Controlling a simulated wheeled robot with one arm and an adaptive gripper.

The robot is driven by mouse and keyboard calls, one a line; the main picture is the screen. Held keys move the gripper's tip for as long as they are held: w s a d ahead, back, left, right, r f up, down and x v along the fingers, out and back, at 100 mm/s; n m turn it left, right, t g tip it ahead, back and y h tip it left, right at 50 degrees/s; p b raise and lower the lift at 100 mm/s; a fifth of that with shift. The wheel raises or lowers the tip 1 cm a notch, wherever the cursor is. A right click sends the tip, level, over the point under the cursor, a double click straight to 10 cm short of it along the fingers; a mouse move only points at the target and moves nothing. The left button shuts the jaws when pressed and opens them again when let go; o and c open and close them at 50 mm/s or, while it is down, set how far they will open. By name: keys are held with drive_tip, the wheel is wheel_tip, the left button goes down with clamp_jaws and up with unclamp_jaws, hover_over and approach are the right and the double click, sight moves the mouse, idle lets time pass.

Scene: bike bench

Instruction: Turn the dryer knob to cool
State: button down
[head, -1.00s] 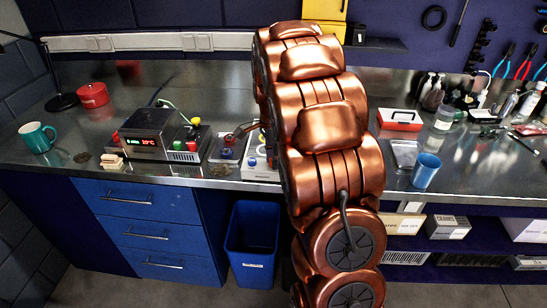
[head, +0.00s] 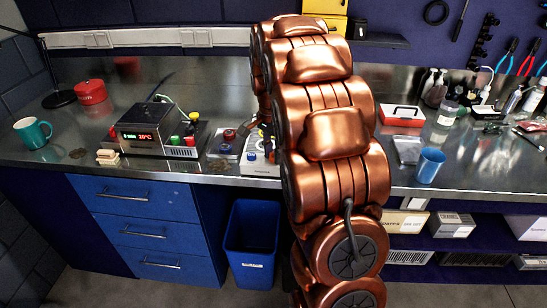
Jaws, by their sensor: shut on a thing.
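My copper arm stands in front of the bench and hides most of my gripper (head: 264,132). Only a small dark part of it shows at the arm's left edge, above a white control unit (head: 262,168). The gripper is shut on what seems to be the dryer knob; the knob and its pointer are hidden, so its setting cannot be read. The white unit has a blue button (head: 251,156) on its front left. Left of it stands a small grey box with a dark red knob (head: 229,134).
A metal box with a lit display (head: 145,137) and colored knobs stands further left. A teal mug (head: 33,132), a red tin (head: 91,92), a blue cup (head: 429,165) and a red-and-white box (head: 402,115) are on the bench. A blue bin (head: 252,243) stands below.

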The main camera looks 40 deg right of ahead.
drive_tip(key=n+b, duration=0.3)
drive_tip(key=n, duration=0.1)
drive_tip(key=shift+f+n, duration=0.1)
drive_tip(key=shift+n, duration=0.2)
drive_tip(key=n+b, duration=0.1)
drive_tip(key=n, duration=0.3)
drive_tip(key=shift+n+h+b, duration=0.3)
drive_tip(key=shift+n+b, duration=0.05)
drive_tip(key=shift+n, duration=0.05)
drive_tip(key=c, duration=0.9)
unclamp_jaws()
drive_tip(key=shift+s, duration=0.1)
drive_tip(key=shift+r, duration=0.2)
wheel_tip(320, 180, up, 12)
drive_tip(key=shift+w+a, duration=0.2)
drive_tip(key=shift+a, duration=0.05)
